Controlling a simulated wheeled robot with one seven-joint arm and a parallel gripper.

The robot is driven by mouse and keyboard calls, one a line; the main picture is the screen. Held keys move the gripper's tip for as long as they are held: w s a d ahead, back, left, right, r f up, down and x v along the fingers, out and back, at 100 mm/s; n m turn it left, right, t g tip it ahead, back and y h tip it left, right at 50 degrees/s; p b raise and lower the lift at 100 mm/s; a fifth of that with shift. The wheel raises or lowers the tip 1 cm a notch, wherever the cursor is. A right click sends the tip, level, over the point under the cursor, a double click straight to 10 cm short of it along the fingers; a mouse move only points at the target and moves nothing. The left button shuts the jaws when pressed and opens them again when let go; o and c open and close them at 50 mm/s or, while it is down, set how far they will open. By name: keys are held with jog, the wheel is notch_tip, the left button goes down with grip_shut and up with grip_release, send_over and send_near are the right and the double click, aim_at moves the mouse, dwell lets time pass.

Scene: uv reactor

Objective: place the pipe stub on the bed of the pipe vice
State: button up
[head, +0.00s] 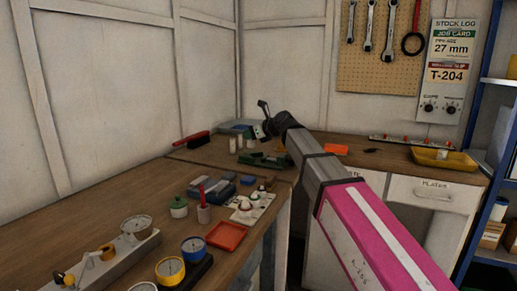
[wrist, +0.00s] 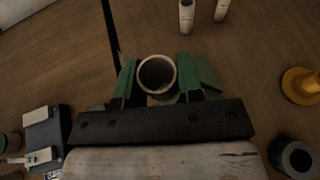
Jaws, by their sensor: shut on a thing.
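The pipe stub (wrist: 142,74) is a pale tube; its round open end faces the wrist camera. It sits between the green fingers of my gripper (wrist: 157,80), which is shut on it. In the head view my gripper (head: 265,130) is at the back corner of the bench, just above the green pipe vice (head: 264,160). Green parts of the vice (wrist: 209,74) show beside and below the fingers in the wrist view. My gripper hides most of the vice bed, so I cannot tell whether the stub touches it.
Two pale cylinders (head: 232,145) stand just left of the vice; they also show in the wrist view (wrist: 187,16). A red brush (head: 192,139) lies farther left. An orange block (head: 336,150) lies to the right. Gauges (head: 170,270) and a red tray (head: 225,236) occupy the near bench.

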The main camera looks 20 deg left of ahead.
jog(key=w+f, duration=0.1)
jog(key=w, duration=0.1)
jog(key=w+d+f, duration=0.1)
jog(key=w, duration=0.1)
jog(key=shift+f, duration=2.3)
jog(key=shift+f, duration=0.1)
jog(key=o, duration=0.9)
jog(key=v, duration=1.2)
